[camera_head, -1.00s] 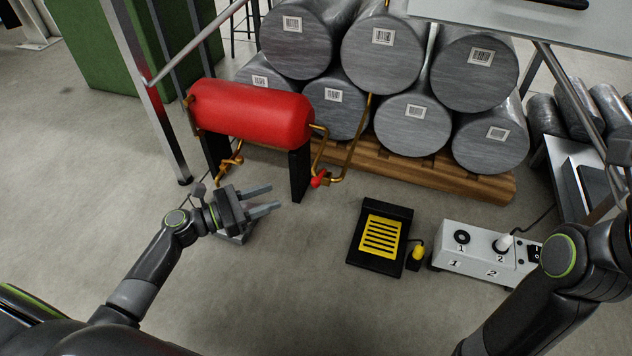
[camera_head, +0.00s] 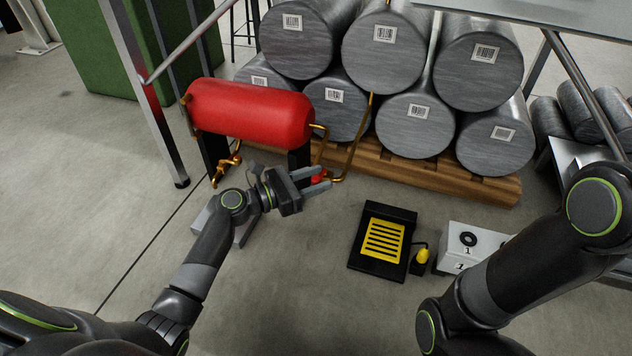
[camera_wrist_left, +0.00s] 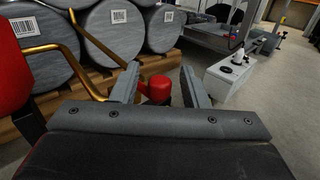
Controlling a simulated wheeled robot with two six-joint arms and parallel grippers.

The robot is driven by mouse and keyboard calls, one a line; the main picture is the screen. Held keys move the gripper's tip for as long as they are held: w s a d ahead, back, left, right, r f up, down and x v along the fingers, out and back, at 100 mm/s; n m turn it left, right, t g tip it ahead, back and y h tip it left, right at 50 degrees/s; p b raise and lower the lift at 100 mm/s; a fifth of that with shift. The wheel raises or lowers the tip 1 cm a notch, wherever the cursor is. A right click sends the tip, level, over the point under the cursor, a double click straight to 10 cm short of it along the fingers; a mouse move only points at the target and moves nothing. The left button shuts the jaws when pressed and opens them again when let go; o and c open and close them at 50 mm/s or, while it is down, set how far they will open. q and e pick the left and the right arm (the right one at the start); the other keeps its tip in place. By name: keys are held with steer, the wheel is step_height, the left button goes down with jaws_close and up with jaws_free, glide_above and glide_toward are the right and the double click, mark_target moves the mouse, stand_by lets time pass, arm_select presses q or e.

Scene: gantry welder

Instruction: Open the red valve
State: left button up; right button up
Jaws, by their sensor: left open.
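The red valve (camera_head: 319,177) is a small red knob on the copper pipe below the right end of the red tank (camera_head: 250,112). In the left wrist view the red valve (camera_wrist_left: 159,88) lies between the two fingers, toward their tips. My left gripper (camera_head: 322,179) is open, with its fingers reaching to the valve from the left; they partly hide it in the head view. The left gripper also shows in the left wrist view (camera_wrist_left: 162,88). I cannot tell whether a finger touches the valve. My right arm shows at the right, but its gripper is out of view.
Copper pipes (camera_head: 352,140) run up beside the valve. Large grey cylinders (camera_head: 405,120) lie stacked on a wooden pallet (camera_head: 420,170) behind. A black and yellow pedal (camera_head: 382,240) and a white socket box (camera_head: 474,243) are on the floor to the right.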

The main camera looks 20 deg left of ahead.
arm_select(q)
steer(key=shift+w+d, duration=0.1)
steer(key=shift+w, duration=0.05)
steer(key=shift+c, duration=0.3)
jaws_close()
steer(key=shift+d+r+p, duration=0.1)
steer(key=shift+r+p, duration=0.05)
steer(key=shift+p, duration=0.15)
